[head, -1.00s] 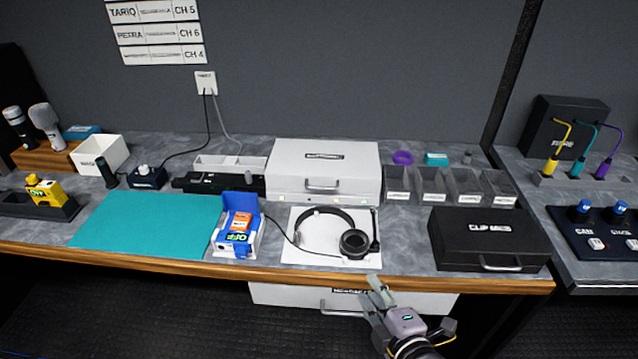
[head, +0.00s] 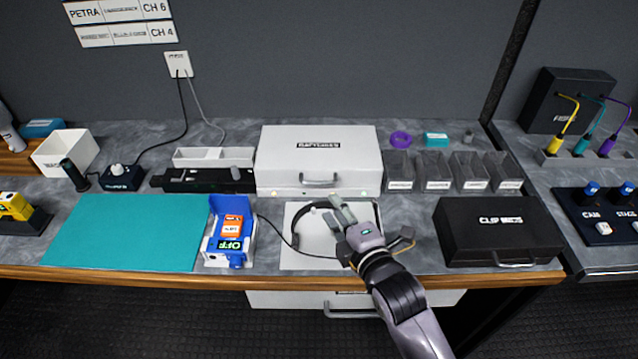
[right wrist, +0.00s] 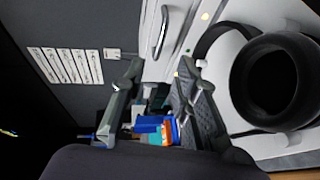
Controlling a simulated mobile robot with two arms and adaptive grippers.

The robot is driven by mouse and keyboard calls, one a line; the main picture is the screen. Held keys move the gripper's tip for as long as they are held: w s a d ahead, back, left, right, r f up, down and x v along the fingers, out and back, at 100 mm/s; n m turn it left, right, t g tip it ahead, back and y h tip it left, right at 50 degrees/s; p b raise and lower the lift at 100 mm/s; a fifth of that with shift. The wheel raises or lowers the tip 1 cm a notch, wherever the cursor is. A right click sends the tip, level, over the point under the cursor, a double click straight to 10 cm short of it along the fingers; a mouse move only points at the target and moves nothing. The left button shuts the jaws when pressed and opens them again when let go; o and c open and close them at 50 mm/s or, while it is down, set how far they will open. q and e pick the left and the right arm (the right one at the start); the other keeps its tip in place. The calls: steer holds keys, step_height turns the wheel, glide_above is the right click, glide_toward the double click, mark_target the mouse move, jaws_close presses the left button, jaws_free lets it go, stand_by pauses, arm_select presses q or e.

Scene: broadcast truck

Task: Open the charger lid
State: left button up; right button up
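The charger appears to be the white case (head: 277,150) with a dark label, at the back middle of the worktop. Its lid is down. A grey bar handle (head: 320,181) is on its front, with small lights along the front. My right gripper (head: 338,212) is over the headset on the white mat, just in front of the case and apart from the handle. Its fingers are spread and nothing is between them. In the right wrist view the handle (right wrist: 160,32) shows above the open fingers (right wrist: 158,90). My left gripper is not in view.
The headset (right wrist: 272,80) lies under my right gripper. A blue-and-white holder with an orange pack (head: 231,226) stands left of it, beside the teal mat (head: 125,232). A black case (head: 498,230) stands right. Grey bins (head: 438,172) stand right of the white case.

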mark_target(318, 184)
steer(key=x, duration=0.8)
steer(key=shift+w+a, duration=0.15)
steer(key=shift+w, duration=0.2)
steer(key=shift+w+a+f+p, duration=0.15)
steer(key=shift+w+p, duration=0.15)
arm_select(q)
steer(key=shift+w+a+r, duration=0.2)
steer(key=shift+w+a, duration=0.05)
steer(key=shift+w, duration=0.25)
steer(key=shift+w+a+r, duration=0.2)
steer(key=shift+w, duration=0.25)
arm_select(e)
steer(key=shift+c, duration=0.5)
jaws_close()
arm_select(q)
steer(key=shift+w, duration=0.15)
